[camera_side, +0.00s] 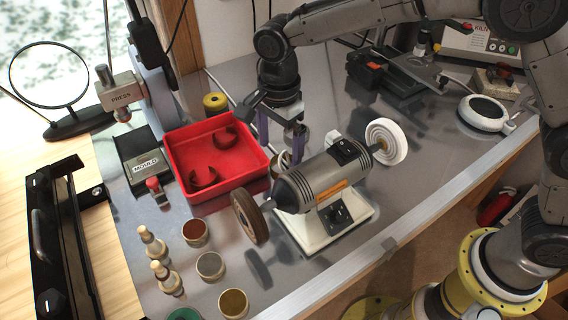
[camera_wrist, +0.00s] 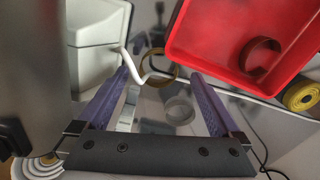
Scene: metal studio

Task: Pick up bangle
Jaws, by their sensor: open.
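A brown-gold bangle (camera_wrist: 172,72) stands on the shiny metal table between my fingertips in the wrist view. In the side view the bangle (camera_side: 284,161) is a small ring between the red tray and the bench grinder, partly hidden by my gripper. My gripper (camera_side: 281,156) points down over it with purple fingers apart. In the wrist view my gripper (camera_wrist: 159,74) has one finger on each side of the bangle, with no clear contact. A pale grey ring shape (camera_wrist: 180,119) lies below it; I cannot tell whether it is a reflection.
The bench grinder (camera_side: 322,180) stands close right of my gripper; its white cord (camera_wrist: 136,68) passes near the bangle. The red tray (camera_side: 180,146), holding dark curved pieces, is close left. A yellow roll (camera_side: 215,103) stands behind the tray. Cups (camera_side: 210,265) stand in front.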

